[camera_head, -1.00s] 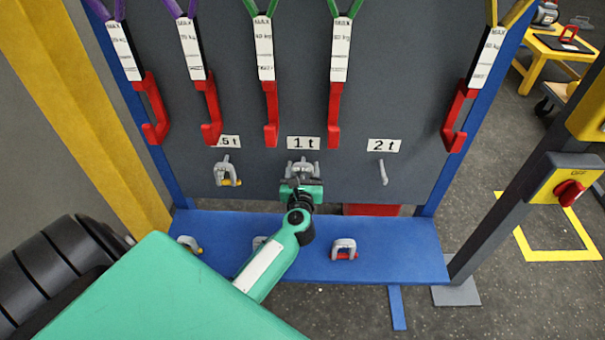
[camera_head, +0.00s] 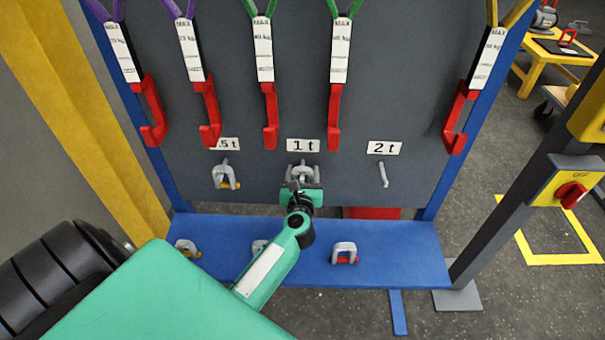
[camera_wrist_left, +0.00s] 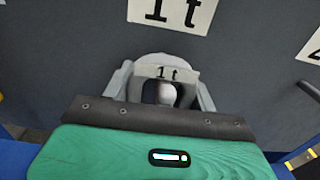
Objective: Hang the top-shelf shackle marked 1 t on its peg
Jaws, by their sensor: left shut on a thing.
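The shackle marked 1 t (camera_wrist_left: 120,82) is a grey bow with a "1 t" tag, seen close in the left wrist view. In the head view the shackle (camera_head: 303,171) is at the board just below the "1 t" label (camera_head: 303,146). My left gripper (camera_head: 301,187) is shut on it from below. In the wrist view a rounded pale end, seemingly the peg (camera_wrist_left: 167,93), shows inside the bow's opening below the tag. Whether the bow rests on the peg cannot be told. The shackle's lower part is hidden by my gripper (camera_wrist_left: 155,120). My right gripper is not in view.
A shackle with a yellow pin (camera_head: 226,176) hangs under the ".5 t" label to the left. The 2 t peg (camera_head: 383,173) is bare. Several shackles sit on the blue shelf (camera_head: 405,262), one with a red pin (camera_head: 344,252). Red hooks (camera_head: 336,115) hang above.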

